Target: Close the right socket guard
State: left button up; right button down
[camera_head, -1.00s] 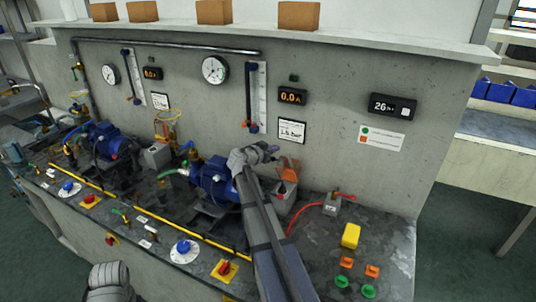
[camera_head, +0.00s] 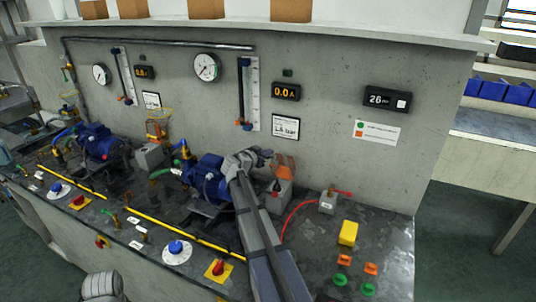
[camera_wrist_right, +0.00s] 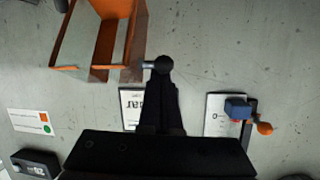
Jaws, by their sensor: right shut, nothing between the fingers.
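The right socket guard (camera_head: 285,167) is an orange flap standing raised above a grey socket box (camera_head: 279,196) beside the blue right pump (camera_head: 206,176). In the right wrist view, the orange guard (camera_wrist_right: 116,38) shows at the upper left, open-sided. My right gripper (camera_head: 266,154) is shut and empty, just left of the raised guard. In the right wrist view its dark fingertips (camera_wrist_right: 162,65) lie close to the guard's lower right corner; I cannot tell if they touch. My left gripper is out of view.
A grey box with a red lever (camera_head: 328,201) and a red hose stand to the right. A yellow block (camera_head: 348,232) and several coloured buttons are at the front right. The concrete wall with gauges (camera_head: 207,67) rises behind.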

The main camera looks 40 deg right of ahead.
jog(key=s+a+f+t+h+b, duration=0.1)
jog(key=s+a+f+b, duration=0.3)
jog(key=b, duration=0.6)
jog(key=shift+a+f+h+b, duration=0.4)
jog(key=shift+a+f+h, duration=0.55)
jog(key=shift+a, duration=0.85)
jog(key=shift+f, duration=0.2)
jog(key=shift+y, duration=0.25)
